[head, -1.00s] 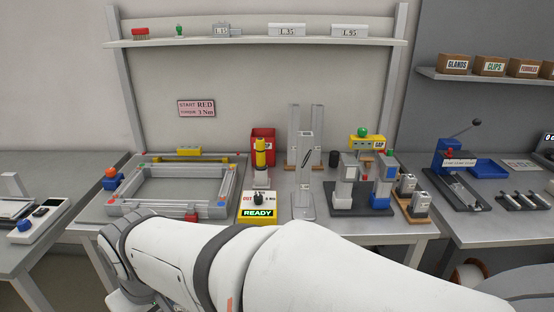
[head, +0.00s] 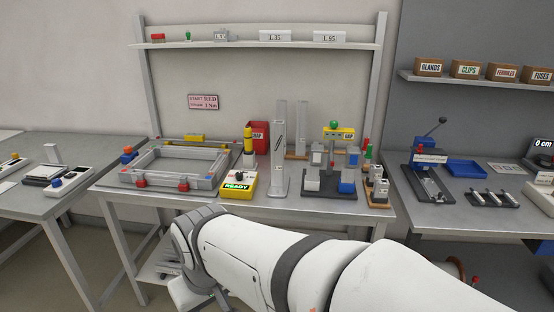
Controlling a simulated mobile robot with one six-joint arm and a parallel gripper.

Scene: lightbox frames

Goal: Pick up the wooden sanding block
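I cannot pick out a wooden sanding block in the head view. Small brown wooden pieces show at the foot of the metal uprights (head: 303,127) on the middle bench, but I cannot tell whether any is a sanding block. My white arm crosses the bottom of the picture in front of the bench. My gripper (head: 203,301) is at the lower edge, below the bench top and near its lower shelf. Its fingers are mostly hidden or cut off, so I cannot see whether it is open or shut.
The middle bench (head: 112,192) holds a clamp frame (head: 140,179), a yellow READY box (head: 238,187), a red bin (head: 259,135) and a grey fixture (head: 329,192). A left table (head: 20,207) and a right bench with a blue press (head: 425,158) flank it. Wall shelves hang above.

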